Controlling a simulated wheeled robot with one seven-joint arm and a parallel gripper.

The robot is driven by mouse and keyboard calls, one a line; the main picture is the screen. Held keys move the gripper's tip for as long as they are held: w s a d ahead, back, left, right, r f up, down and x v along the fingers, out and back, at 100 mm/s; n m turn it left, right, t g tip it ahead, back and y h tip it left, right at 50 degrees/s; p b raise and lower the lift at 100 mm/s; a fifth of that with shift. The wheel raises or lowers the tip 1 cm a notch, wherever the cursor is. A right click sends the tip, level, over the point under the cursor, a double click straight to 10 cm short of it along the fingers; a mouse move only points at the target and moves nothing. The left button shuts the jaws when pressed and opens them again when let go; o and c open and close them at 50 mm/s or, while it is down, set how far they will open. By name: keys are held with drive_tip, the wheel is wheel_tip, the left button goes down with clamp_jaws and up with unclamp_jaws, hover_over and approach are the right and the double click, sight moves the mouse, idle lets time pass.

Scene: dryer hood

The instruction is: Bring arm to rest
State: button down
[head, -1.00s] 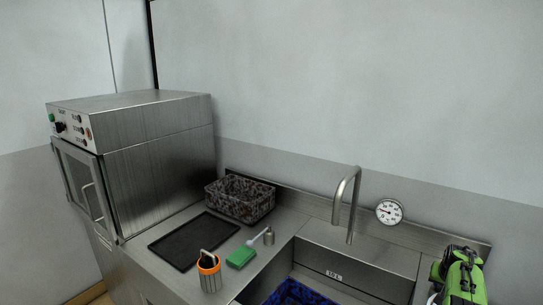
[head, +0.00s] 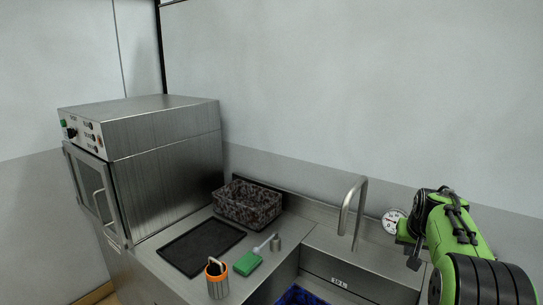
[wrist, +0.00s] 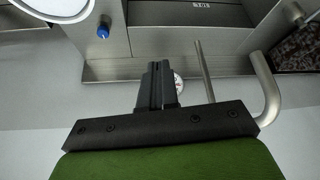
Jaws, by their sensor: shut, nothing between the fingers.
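My gripper (head: 414,262) is at the right of the head view, on the end of my green and black arm, in front of the back wall near the dial gauge (head: 394,222). In the wrist view my gripper (wrist: 158,68) has its black fingers together with nothing between them. The gauge (wrist: 179,86) shows partly behind the fingers there. The gripper appears apart from the counter and the faucet.
The curved faucet (head: 351,205) stands left of my arm over the sink with blue contents (head: 298,296). A steel dryer hood machine (head: 165,165), speckled basket (head: 248,204), black tray (head: 202,247), green brush (head: 248,263) and orange-rimmed cup (head: 216,281) are further left.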

drive_tip(key=s+a+r+n+y, duration=0.1)
drive_tip(key=s+a+r+n, duration=0.4)
drive_tip(key=s+a, duration=1.25)
drive_tip(key=s+a+f, duration=0.1)
drive_tip(key=s+a, duration=0.2)
drive_tip(key=s, duration=0.4)
drive_tip(key=s+a+f+y, duration=0.1)
drive_tip(key=s+a, duration=0.3)
drive_tip(key=s, duration=0.4)
drive_tip(key=shift+a+f+y, duration=0.15)
drive_tip(key=shift+f+y, duration=0.15)
drive_tip(key=shift+f, duration=0.45)
